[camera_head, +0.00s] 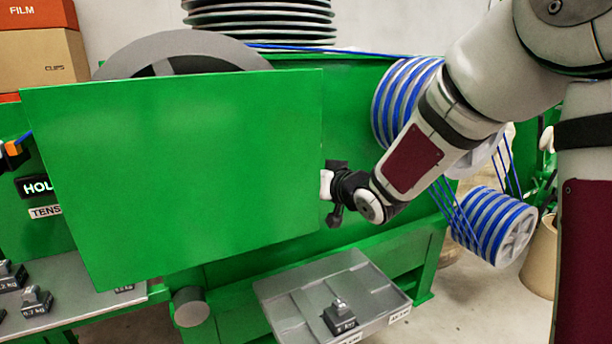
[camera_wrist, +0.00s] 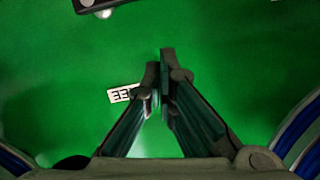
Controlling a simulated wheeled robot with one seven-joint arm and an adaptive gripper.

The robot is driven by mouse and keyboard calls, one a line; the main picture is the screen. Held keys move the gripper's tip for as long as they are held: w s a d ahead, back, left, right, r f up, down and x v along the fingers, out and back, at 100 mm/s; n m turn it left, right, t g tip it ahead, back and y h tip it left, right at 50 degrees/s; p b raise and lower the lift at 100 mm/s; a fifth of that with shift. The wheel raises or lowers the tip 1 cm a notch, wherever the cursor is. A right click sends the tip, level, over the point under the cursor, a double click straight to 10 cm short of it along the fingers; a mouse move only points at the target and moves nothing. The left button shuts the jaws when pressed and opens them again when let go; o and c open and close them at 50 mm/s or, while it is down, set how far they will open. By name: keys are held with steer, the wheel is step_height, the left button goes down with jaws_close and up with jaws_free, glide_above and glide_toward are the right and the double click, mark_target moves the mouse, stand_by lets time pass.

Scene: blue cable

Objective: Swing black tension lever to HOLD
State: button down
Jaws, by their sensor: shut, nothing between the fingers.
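A black HOLD sign (camera_head: 36,187) with white letters shows at the left in the head view, cut off by a large green panel (camera_head: 180,160). A white label beginning TENS (camera_head: 46,211) sits below it. I cannot make out the black tension lever for certain. A dark piece (camera_wrist: 92,4) with a pale rounded end shows at the top left of the wrist view and I cannot tell what it is. My gripper (camera_wrist: 164,72) is shut and empty in front of a green surface.
A white label (camera_wrist: 123,93) lies just left of my fingers. Blue cable winds on an upper drum (camera_head: 400,95) and a lower drum (camera_head: 495,225), close to my arm. A grey tray (camera_head: 290,292) with a weight (camera_head: 340,318) juts out below the panel.

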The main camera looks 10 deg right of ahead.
steer(key=p+v, duration=0.1)
steer(key=v, duration=0.6)
steer(key=shift+p, duration=0.3)
steer(key=shift+a, duration=0.1)
steer(key=s+d+m+g+h, duration=0.1)
steer(key=s+d+g+h, duration=0.25)
steer(key=s, duration=0.45)
steer(key=s+d+m+g+h, duration=0.1)
steer(key=s+d+g+h, duration=0.3)
steer(key=s, duration=0.5)
steer(key=s+a+f+g+y, duration=0.15)
steer(key=s+g, duration=0.45)
steer(key=s, duration=1.9)
step_height(320, 180, up, 29)
steer(key=t+p, duration=0.3)
steer(key=p, duration=2.5)
steer(key=shift+s+d+y, duration=0.25)
steer(key=shift+s+y, duration=0.05)
steer(key=shift+s, duration=0.15)
